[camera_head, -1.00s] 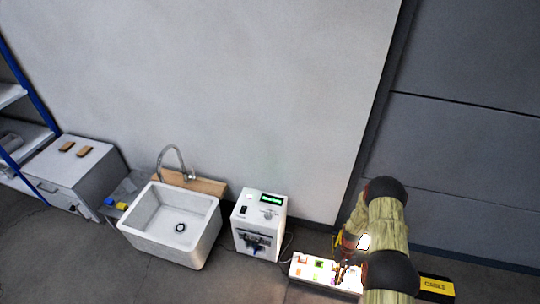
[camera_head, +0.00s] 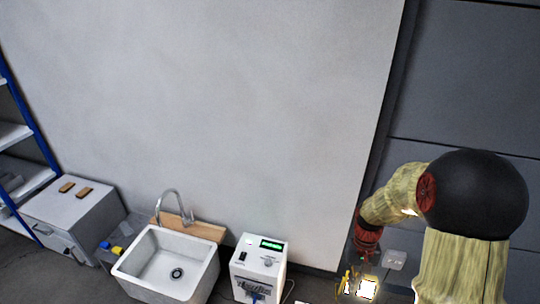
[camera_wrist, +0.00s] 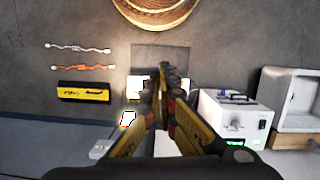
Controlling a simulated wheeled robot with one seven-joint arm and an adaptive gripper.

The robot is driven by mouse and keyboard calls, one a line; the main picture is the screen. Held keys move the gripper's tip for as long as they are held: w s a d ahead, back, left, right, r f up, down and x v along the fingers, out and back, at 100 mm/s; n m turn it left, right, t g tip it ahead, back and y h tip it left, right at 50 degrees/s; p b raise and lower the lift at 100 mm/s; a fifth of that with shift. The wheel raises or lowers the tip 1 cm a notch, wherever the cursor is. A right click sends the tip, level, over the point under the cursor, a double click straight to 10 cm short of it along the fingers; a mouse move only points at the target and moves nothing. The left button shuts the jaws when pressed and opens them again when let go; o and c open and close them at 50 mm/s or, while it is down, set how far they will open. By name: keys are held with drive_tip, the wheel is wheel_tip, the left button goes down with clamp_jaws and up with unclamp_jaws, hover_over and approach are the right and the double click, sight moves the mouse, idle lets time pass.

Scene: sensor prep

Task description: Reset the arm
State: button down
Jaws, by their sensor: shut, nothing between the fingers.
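My arm is raised at the right of the head view, with my gripper (camera_head: 358,284) hanging down at the lower edge, small and partly lost in glare. In the wrist view my gripper (camera_wrist: 160,78) shows its black and yellow fingers close together, shut with nothing held. They point toward the floor area and hide part of a bright white patch behind them.
A white device with a green display (camera_head: 259,268) stands left of my gripper, then a sink (camera_head: 140,280) and a grey cabinet (camera_head: 75,211). A yellow box (camera_wrist: 83,92) and two cables (camera_wrist: 82,68) lie left in the wrist view. The wall is bare.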

drive_tip(key=s+a+r+t, duration=0.2)
drive_tip(key=s+r, duration=0.3)
drive_tip(key=r, duration=0.5)
drive_tip(key=s+a+r+n+t+p, duration=0.1)
drive_tip(key=s+a+r+t, duration=0.1)
drive_tip(key=s+r, duration=0.3)
drive_tip(key=s+a+r+n+t, duration=0.1)
drive_tip(key=s+a+r+t, duration=0.2)
drive_tip(key=r, duration=1.1)
drive_tip(key=shift+s+r+t, duration=0.3)
drive_tip(key=shift+s+t, duration=0.4)
drive_tip(key=shift+s, duration=0.85)
